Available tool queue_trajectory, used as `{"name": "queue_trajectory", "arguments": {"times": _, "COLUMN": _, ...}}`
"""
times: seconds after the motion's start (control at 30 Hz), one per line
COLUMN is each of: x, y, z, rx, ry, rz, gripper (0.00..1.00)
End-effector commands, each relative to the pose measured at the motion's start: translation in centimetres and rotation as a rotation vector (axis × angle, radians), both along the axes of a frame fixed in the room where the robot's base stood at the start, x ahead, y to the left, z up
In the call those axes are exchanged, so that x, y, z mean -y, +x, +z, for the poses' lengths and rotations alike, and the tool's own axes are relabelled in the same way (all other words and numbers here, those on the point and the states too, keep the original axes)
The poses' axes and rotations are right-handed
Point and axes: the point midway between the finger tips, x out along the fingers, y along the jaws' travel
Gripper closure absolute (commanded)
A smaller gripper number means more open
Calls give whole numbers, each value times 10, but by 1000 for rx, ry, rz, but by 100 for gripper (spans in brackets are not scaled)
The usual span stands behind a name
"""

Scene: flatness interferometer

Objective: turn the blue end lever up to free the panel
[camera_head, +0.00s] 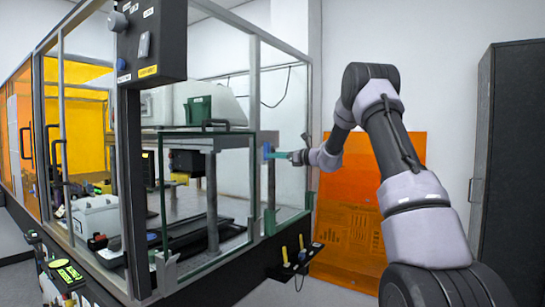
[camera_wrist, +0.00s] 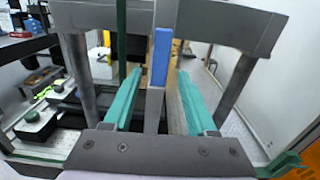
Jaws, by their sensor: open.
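The blue end lever (camera_wrist: 161,57) stands upright in the wrist view, with a grey strip below its blue part. It also shows small in the head view (camera_head: 266,151), at the right end of the enclosure by a grey post. My gripper (camera_wrist: 160,76) has its two teal fingers apart, one on each side of the lever, with gaps showing on both sides. In the head view my gripper (camera_head: 279,155) reaches the lever from the right. A clear panel with a dark green frame (camera_head: 161,205) stands at the enclosure's front, left of the lever.
Grey posts and a thick grey beam (camera_wrist: 225,25) stand close around the fingers. A dark control box (camera_head: 151,40) hangs on the front post. Yellow-handled tools (camera_head: 285,255) sit on a low black ledge. An orange sheet (camera_head: 365,215) and a dark cabinet (camera_head: 510,165) are behind my arm.

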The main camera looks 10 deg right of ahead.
Motion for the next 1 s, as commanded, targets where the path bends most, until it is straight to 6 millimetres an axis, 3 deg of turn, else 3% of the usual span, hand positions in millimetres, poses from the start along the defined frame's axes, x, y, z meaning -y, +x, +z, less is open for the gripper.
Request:
{"name": "queue_trajectory", "arguments": {"times": 0.2, "x": 34, "y": -32, "z": 0, "rx": -1, "ry": 1, "rz": -4, "gripper": 43}}
{"name": "queue_trajectory", "arguments": {"times": 0.5, "x": 59, "y": -58, "z": 0, "rx": -1, "ry": 1, "rz": -1, "gripper": 43}}
{"name": "queue_trajectory", "arguments": {"times": 0.87, "x": 60, "y": -61, "z": 0, "rx": 1, "ry": -2, "rz": 0, "gripper": 43}}
{"name": "queue_trajectory", "arguments": {"times": 1.0, "x": 42, "y": -80, "z": 12, "rx": 19, "ry": -79, "rz": 43, "gripper": 43}}
